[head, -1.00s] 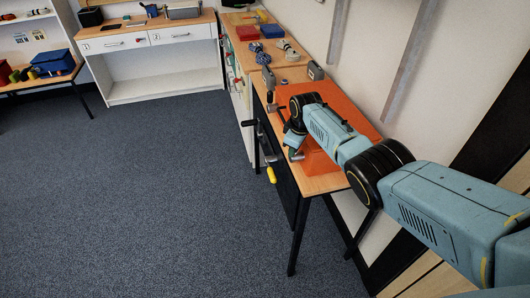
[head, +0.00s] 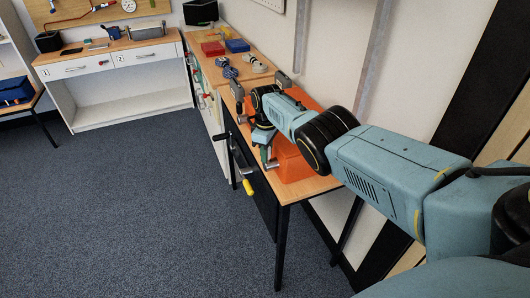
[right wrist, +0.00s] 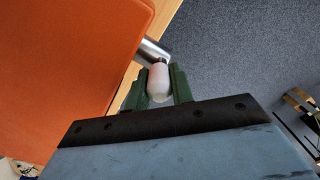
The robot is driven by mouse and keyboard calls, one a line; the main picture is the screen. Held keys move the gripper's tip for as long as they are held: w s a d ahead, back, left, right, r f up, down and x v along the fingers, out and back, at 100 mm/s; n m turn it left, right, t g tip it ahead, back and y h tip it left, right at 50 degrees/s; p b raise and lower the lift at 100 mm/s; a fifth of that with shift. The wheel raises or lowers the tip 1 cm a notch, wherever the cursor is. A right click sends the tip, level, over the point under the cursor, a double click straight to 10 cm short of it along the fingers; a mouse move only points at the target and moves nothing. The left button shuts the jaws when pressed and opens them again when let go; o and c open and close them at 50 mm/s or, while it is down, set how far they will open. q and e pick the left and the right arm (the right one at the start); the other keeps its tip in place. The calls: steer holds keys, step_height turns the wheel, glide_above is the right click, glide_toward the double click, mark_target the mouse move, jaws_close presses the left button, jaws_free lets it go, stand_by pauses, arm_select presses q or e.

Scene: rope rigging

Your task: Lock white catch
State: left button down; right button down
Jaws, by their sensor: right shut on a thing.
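The white catch (right wrist: 160,80) is a rounded white knob on a short metal cylinder (right wrist: 150,52) beside the orange box (right wrist: 75,70). In the right wrist view the two green fingers of my right gripper (right wrist: 162,86) are closed on the knob from both sides. In the head view my right gripper (head: 265,157) reaches down at the front of the orange box (head: 293,162), near the table's edge. My left gripper is out of view.
The wooden table (head: 312,187) carries the orange box. Metal posts (head: 284,80) stand behind. A farther bench holds a red box (head: 212,48), a blue box (head: 237,46) and rope coils (head: 228,70). The carpet (head: 150,200) is clear.

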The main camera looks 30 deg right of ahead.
steer(key=c, duration=1.2)
jaws_free()
steer(key=shift+f, duration=0.1)
steer(key=shift+r+p, duration=0.4)
steer(key=shift+r, duration=0.2)
step_height(320, 180, up, 5)
steer(key=shift+w+f+p, duration=0.1)
steer(key=shift+p, duration=1.1)
step_height(320, 180, up, 6)
steer(key=shift+r, duration=0.75)
